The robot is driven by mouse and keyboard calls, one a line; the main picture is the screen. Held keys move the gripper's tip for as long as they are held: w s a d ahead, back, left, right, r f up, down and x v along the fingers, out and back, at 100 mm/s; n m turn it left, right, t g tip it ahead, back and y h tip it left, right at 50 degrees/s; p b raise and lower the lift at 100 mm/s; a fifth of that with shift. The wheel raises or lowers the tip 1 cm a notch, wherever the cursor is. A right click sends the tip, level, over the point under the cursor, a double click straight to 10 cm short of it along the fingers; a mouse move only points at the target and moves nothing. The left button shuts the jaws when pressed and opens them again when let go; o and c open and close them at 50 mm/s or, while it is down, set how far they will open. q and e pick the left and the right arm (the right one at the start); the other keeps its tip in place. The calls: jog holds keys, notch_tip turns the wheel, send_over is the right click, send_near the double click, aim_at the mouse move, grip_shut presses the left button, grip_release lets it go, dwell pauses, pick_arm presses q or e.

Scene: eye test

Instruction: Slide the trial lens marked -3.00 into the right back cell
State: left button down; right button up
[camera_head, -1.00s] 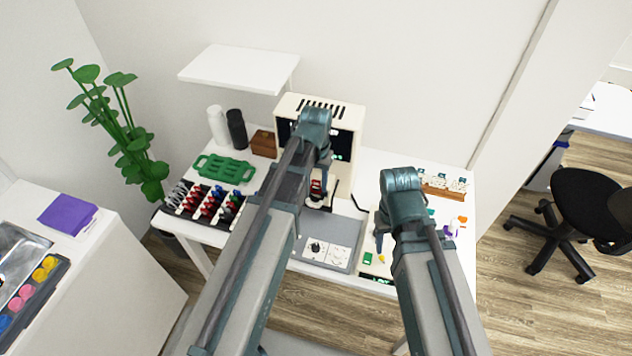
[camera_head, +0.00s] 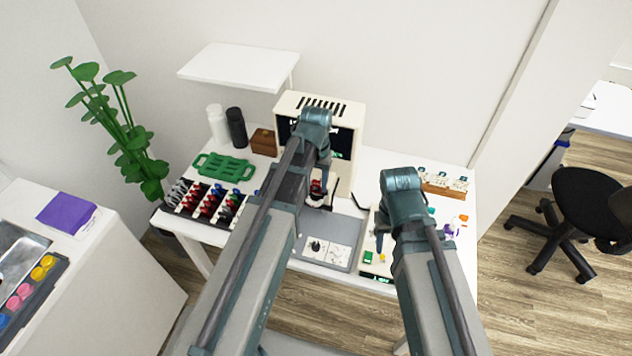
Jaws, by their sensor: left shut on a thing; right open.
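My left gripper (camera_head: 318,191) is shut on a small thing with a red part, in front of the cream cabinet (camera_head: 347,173). The thing is mostly hidden by my arm, and no marking on it can be read. Several red, blue and dark trial lenses stand in a black and white rack (camera_head: 184,209) at the table's left. The -3.00 marking cannot be made out on any of them. My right gripper (camera_head: 379,240) is open over the right part of the table and partly hidden by its own arm. I cannot pick out the right back cell.
A grey tray (camera_head: 304,262) with white cards lies at the front middle. A green tray (camera_head: 224,168), a brown box (camera_head: 264,142) and two bottles (camera_head: 236,128) stand at the back left. A wooden rack (camera_head: 445,190) stands at the right. A white shelf (camera_head: 240,66) overhangs the back.

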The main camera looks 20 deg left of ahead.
pick_arm(q)
jog(key=shift+f+b, duration=1.05)
jog(key=shift+f, duration=0.1)
pick_arm(e)
jog(key=shift+f, duration=1.2)
pick_arm(q)
jog(key=shift+c, duration=1.6)
grip_release()
pick_arm(e)
jog(key=shift+r, duration=0.1)
pick_arm(q)
jog(key=shift+r, duration=0.15)
notch_tip(320, 180, up, 14)
jog(key=p, duration=1.4)
pick_arm(e)
notch_tip(320, 180, up, 14)
pick_arm(q)
jog(key=shift+f, duration=0.2)
jog(key=s+d+f+m+b, duration=0.1)
jog(key=s+d+f+b, duration=0.2)
jog(key=s, duration=0.4)
jog(key=s+d+f+m+y+b, duration=0.1)
jog(key=s+d+f+m+b, duration=0.1)
jog(key=s+d+f+b, duration=0.2)
jog(key=s+d, duration=0.3)
jog(key=shift+s+d+f+b, duration=0.15)
jog(key=shift+d+f+b, duration=0.15)
jog(key=shift+b, duration=0.1)
pick_arm(e)
notch_tip(320, 180, down, 8)
